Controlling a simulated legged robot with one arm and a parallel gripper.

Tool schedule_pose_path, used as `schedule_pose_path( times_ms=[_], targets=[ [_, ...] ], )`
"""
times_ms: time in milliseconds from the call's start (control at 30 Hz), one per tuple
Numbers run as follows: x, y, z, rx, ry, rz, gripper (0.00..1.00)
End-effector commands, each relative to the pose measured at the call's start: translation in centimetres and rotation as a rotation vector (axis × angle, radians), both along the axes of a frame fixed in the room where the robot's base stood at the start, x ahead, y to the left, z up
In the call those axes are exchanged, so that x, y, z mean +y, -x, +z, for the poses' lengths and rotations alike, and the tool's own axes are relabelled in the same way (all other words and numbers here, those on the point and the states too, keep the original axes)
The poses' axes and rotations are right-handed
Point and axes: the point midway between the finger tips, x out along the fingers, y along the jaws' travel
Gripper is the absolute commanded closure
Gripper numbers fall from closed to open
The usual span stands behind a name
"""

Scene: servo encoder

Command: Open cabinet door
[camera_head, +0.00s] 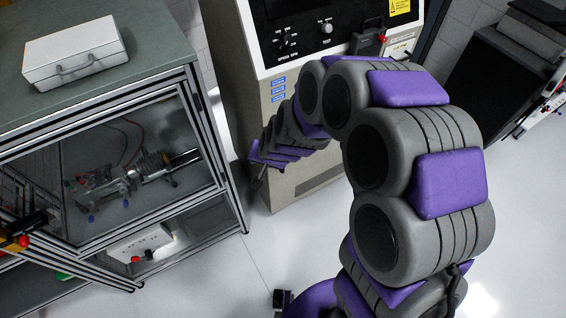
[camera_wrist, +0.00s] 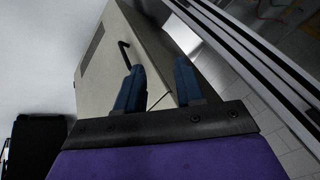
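The beige cabinet (camera_head: 290,190) stands behind my arm in the head view, with a control panel on its upper part. In the wrist view its beige front (camera_wrist: 150,45) lies ahead of my gripper (camera_wrist: 160,68). A black bent handle (camera_wrist: 124,50) sticks out from that front, just beyond the left fingertip. The two blue fingers are apart with nothing between them. In the head view my gripper (camera_head: 258,170) is low at the cabinet's left front; its fingers are too small there to read. I cannot see the door swung open.
A metal-framed workbench (camera_head: 215,150) with glass panels stands at the left, carrying a white case (camera_head: 72,50). Its frame runs along the right of the wrist view (camera_wrist: 255,60). A dark unit (camera_head: 480,85) stands at the right. White floor (camera_head: 525,220) is free in front.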

Motion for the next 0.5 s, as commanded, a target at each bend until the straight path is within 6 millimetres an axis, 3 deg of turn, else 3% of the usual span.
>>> schedule_pose_path(
  times_ms=[33,200,500],
  targets=[
    [1.1,-0.5,-2.0,-0.011,-0.003,-0.017,0.63],
    [3.6,-2.9,-7.4,-0.094,-0.007,-0.099,0.63],
    [4.7,-5.3,-16.8,-0.278,0.04,-0.236,0.63]
  ],
)
